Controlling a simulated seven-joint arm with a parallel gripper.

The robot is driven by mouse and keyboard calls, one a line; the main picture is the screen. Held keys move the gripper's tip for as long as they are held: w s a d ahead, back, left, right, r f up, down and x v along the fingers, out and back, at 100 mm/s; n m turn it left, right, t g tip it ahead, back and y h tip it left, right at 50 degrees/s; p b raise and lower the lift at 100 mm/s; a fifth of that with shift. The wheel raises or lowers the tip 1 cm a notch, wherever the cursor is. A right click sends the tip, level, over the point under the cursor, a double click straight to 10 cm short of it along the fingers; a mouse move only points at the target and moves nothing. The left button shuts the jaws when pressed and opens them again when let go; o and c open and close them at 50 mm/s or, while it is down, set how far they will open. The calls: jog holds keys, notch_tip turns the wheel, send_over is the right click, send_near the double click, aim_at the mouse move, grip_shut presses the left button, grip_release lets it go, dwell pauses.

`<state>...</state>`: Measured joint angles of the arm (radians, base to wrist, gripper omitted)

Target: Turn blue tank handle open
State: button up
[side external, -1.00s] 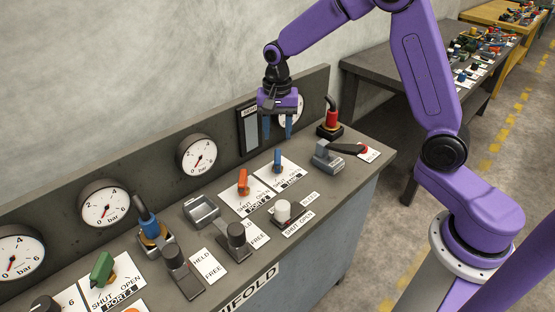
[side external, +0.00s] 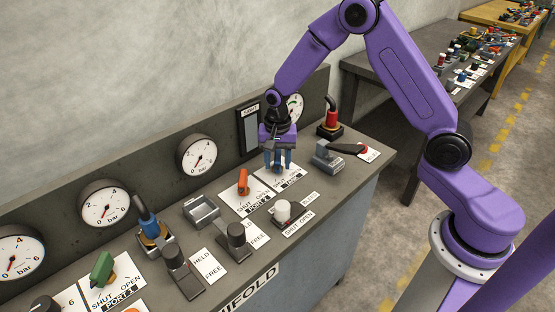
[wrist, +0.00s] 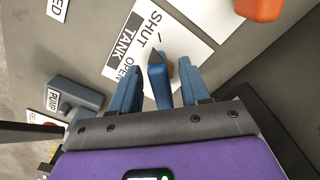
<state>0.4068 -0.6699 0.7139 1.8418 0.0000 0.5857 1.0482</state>
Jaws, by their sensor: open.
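The blue tank handle (wrist: 158,82) stands on a white plate (wrist: 122,50) marked SHUT, TANK and OPEN. In the wrist view its dark tip points up toward the SHUT side. My gripper (side external: 278,166) is low over this plate. Its blue fingers are open, one on each side of the handle, with a visible gap on both sides in the wrist view. In the side view the fingers hide most of the handle, and I cannot tell how far down it they reach.
An orange handle (side external: 243,182) on its own plate is close to the left. The grey pump lever (side external: 328,156) is to the right, and a white knob (side external: 283,210) is in front. Gauges (side external: 197,156) line the back panel.

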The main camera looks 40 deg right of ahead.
grip_shut()
jog(key=shift+n, duration=0.4)
jog(key=n, duration=0.3)
jog(key=shift+d+r+n, duration=0.1)
jog(key=shift+d+n, duration=0.1)
jog(key=shift+n, duration=0.1)
jog(key=n, duration=0.4)
jog(key=shift+s+d+n, duration=0.1)
jog(key=shift+d+n, duration=0.1)
jog(key=shift+n, duration=0.1)
jog(key=n, duration=0.4)
jog(key=shift+d+n, duration=0.25)
jog(key=shift+n, duration=0.05)
jog(key=n, duration=0.4)
jog(key=shift+w+d, duration=0.15)
jog(key=shift+w, duration=0.05)
jog(key=shift+n, duration=0.3)
